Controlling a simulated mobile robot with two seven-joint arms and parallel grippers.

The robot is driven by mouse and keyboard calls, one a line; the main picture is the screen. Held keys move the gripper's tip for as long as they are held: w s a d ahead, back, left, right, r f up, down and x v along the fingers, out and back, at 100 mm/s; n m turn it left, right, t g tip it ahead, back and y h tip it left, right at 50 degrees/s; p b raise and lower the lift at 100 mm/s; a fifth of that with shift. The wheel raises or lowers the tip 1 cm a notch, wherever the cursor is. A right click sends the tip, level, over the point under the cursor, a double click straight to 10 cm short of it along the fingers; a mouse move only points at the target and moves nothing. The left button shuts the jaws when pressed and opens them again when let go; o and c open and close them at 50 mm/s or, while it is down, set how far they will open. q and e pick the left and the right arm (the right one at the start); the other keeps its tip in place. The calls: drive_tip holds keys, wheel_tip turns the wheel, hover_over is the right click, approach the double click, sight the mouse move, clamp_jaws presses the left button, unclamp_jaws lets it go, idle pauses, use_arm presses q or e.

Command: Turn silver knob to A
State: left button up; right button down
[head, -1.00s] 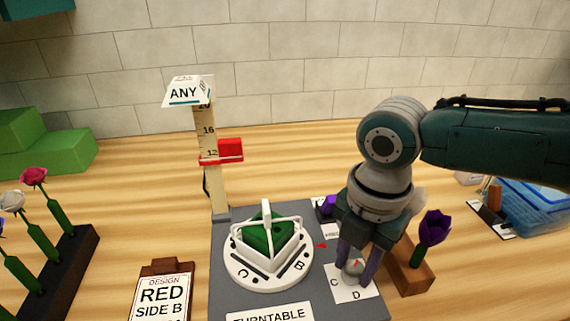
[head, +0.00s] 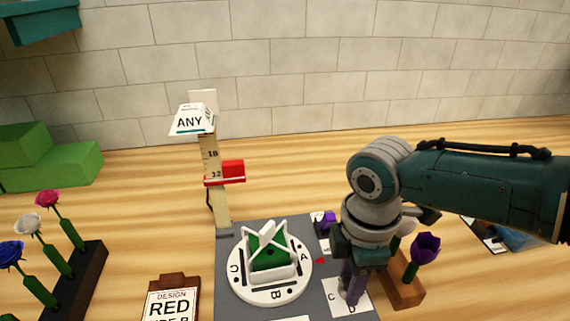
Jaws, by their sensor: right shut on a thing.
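The silver knob (head: 347,291) sits on a white label plate (head: 364,304) at the right of the grey turntable board. The letters C and D show on the plate; the rest is hidden by my gripper. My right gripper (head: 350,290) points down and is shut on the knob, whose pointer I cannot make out. The white turntable disc (head: 240,287) carries a green wedge in a white frame. Its letter A faces right near a small red marker (head: 320,261), B faces the front and C the left. My left gripper is not in view.
A ruler post (head: 213,175) with a red slider and an ANY sign stands behind the disc. A purple tulip (head: 425,247) in a wooden block is close right of my gripper. A flower rack (head: 78,285) and a clipboard (head: 172,300) are at left.

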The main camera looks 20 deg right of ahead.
idle(0.6)
drive_tip(key=c, duration=0.5)
unclamp_jaws()
wheel_tip(320, 180, up, 10)
drive_tip(key=p, duration=0.2)
drive_tip(key=shift+s+p, duration=0.15)
drive_tip(key=shift+p, duration=0.15)
